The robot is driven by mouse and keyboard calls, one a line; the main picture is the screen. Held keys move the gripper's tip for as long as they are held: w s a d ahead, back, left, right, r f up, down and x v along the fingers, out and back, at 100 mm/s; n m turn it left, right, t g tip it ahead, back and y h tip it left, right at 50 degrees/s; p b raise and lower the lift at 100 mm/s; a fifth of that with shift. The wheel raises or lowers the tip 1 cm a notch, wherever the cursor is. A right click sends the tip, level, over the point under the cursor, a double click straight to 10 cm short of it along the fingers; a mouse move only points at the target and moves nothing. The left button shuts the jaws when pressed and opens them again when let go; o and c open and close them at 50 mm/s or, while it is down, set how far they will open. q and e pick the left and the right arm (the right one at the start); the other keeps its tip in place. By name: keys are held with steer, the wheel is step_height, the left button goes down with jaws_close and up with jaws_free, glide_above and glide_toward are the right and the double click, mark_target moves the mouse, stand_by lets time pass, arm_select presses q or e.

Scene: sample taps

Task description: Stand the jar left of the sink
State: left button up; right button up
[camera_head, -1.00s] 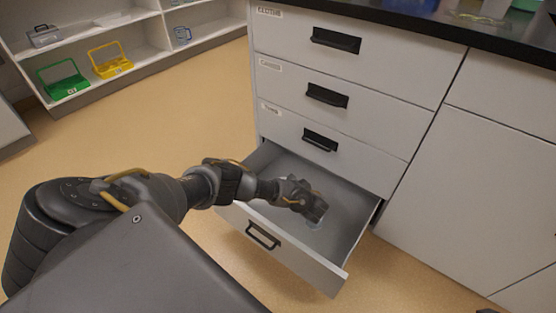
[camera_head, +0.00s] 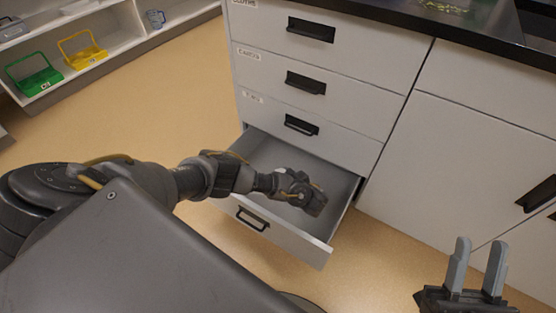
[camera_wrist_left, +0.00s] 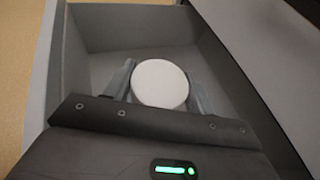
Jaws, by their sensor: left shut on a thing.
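In the left wrist view, the jar (camera_wrist_left: 160,84) shows as a round white lid seen from above, between the two grey fingers of my left gripper (camera_wrist_left: 161,92). The fingers are shut on it, inside the open bottom drawer (camera_wrist_left: 105,24). In the head view, my left gripper (camera_head: 313,204) reaches down into this drawer (camera_head: 268,152) and hides the jar. My right gripper (camera_head: 478,254) is open and empty at the lower right, in front of the cabinet. Part of what looks like the sink (camera_head: 540,22) shows at the top right edge.
The dark counter (camera_head: 400,16) runs above the closed drawers (camera_head: 325,62) and a cabinet door (camera_head: 440,165). The open drawer's front (camera_head: 285,242) juts out over the floor. A green carrier (camera_head: 36,80) and a yellow carrier (camera_head: 82,52) stand on a shelf at left.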

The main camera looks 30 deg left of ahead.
arm_select(q)
steer(key=w+d+r+m+t+h, duration=0.25)
steer(key=d+r, duration=0.25)
steer(key=r, duration=0.3)
steer(key=w+d+r+m+t+h, duration=0.2)
steer(key=w+d+r+m+t, duration=0.15)
steer(key=r, duration=0.55)
steer(key=s+r+m+t+h, duration=0.1)
steer(key=s+r+m+h, duration=0.1)
steer(key=r, duration=1)
steer(key=s+r+m+t+h, duration=0.1)
steer(key=r+m+h, duration=0.4)
steer(key=r, duration=0.6)
steer(key=shift+s+d+r+h, duration=0.4)
steer(key=shift+s+h, duration=0.15)
steer(key=shift+s, duration=0.15)
